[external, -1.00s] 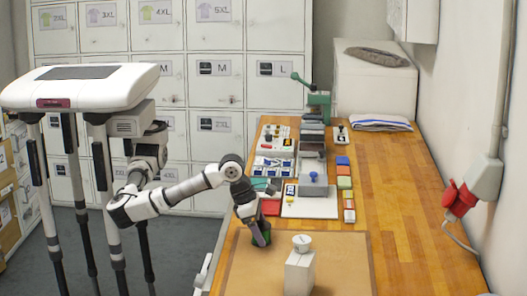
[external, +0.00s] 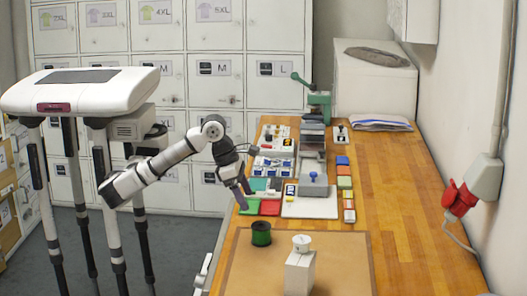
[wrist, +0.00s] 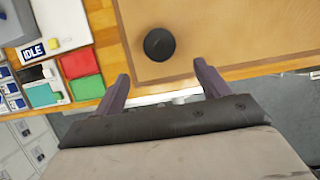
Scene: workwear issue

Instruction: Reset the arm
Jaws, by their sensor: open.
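My gripper (external: 242,198) is open and empty, raised near the left edge of the wooden table. Its two purple-grey fingers (wrist: 164,90) are spread apart in the wrist view. A dark green spool-like cylinder (external: 261,234) stands upright on the brown mat (external: 340,258), apart from my gripper. In the wrist view the cylinder shows as a dark round top (wrist: 159,44) beyond the fingers. My arm is bent, with its elbow out to the left of the table.
A white box (external: 299,272) with a white tub (external: 302,243) on top stands on the mat. Red (external: 270,207) and green (external: 250,206) pads lie near my gripper. A green-handled press (external: 318,102) stands further back. The table's right side (external: 400,200) is mostly clear.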

